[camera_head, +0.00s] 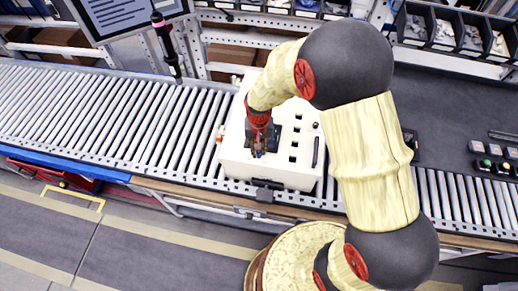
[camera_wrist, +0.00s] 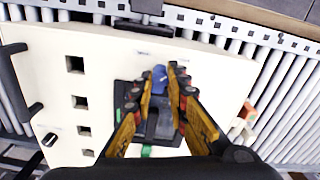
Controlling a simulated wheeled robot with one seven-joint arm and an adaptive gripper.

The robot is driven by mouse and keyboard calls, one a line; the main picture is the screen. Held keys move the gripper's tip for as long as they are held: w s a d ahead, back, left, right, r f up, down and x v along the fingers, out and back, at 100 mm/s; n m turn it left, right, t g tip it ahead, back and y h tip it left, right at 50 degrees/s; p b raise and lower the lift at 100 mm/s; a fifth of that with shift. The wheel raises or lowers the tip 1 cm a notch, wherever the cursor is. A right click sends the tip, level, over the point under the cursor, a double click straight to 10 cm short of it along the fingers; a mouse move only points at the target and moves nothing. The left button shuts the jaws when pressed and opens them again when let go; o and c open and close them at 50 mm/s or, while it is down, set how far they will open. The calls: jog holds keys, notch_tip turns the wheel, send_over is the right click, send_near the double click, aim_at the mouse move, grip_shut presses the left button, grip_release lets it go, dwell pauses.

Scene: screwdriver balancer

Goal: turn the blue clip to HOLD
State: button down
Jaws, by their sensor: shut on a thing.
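The blue clip (camera_wrist: 159,77) shows between my fingertips in the wrist view, at the edge of a dark recessed plate on a white box (camera_wrist: 215,72). In the head view only a small bit of blue (camera_head: 258,155) shows under my gripper (camera_head: 259,149). In the wrist view my gripper (camera_wrist: 163,72) has its yellow fingers on both sides of the clip and is shut on it. The fingers hide part of the clip and of the plate. Small markings near the clip are too blurred to read.
The white box stands on a roller conveyor (camera_head: 90,115). It has several square holes, a dark handle (camera_head: 315,152) and a small knob (camera_wrist: 49,139). A dark tool (camera_head: 166,45) hangs behind on the left. A control panel with buttons (camera_head: 495,160) is at right. My arm crosses above the box.

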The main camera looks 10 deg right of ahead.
jog(key=c, duration=1.7)
grip_release()
jog(key=shift+c, duration=0.2)
notch_tip(320, 180, up, 12)
